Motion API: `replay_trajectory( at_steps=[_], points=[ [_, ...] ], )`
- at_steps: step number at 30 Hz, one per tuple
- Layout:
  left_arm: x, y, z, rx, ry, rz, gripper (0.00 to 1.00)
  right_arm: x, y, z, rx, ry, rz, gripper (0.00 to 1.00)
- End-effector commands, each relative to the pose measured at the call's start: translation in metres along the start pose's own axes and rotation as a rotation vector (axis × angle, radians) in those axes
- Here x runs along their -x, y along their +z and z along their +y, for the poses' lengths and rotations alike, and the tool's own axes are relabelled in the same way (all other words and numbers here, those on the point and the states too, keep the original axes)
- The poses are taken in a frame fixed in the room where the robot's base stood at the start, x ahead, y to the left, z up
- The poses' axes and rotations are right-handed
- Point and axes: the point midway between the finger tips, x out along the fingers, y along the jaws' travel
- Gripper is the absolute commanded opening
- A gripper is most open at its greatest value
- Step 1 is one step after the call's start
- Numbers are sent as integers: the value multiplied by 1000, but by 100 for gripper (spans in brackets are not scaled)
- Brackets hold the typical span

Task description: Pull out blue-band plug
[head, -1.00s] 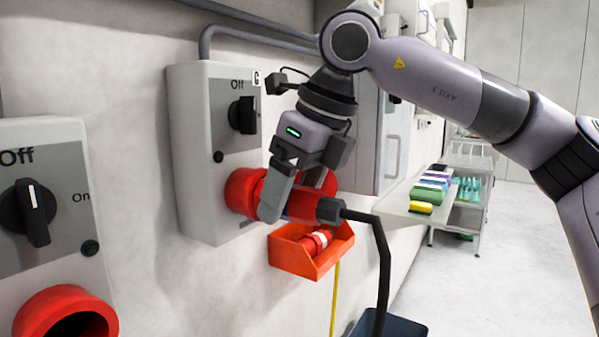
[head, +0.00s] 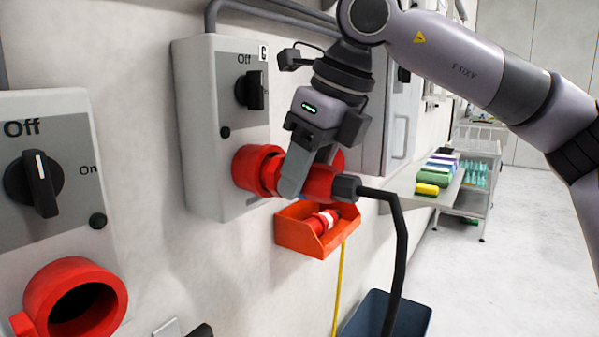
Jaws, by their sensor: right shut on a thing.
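The red plug (head: 319,183) has a black end and a black cable that bends down. It is at the red socket (head: 257,169) under the grey switch box marked G (head: 200,130). My right gripper (head: 294,174) is shut on the plug, with one finger across its near side. The finger hides where plug and socket meet, so I cannot tell how deep the plug sits. The knob (head: 249,90) on this box stands upright below the word Off. My left gripper is not in view.
An orange bin (head: 300,238) holding a red-and-white plug is on the wall just below. A dark blue bin (head: 420,318) stands at the bottom. At left is another switch box with an open red socket (head: 36,298).

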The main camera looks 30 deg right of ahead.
Motion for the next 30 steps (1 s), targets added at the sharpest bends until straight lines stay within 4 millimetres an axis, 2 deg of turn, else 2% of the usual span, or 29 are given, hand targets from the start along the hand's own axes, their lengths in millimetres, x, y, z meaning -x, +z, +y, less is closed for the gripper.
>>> replay_trajectory(
  at_steps=[30],
  points=[
    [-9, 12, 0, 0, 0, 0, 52, 12, -28, 0, 0, 0, -6, 5]
  ],
)
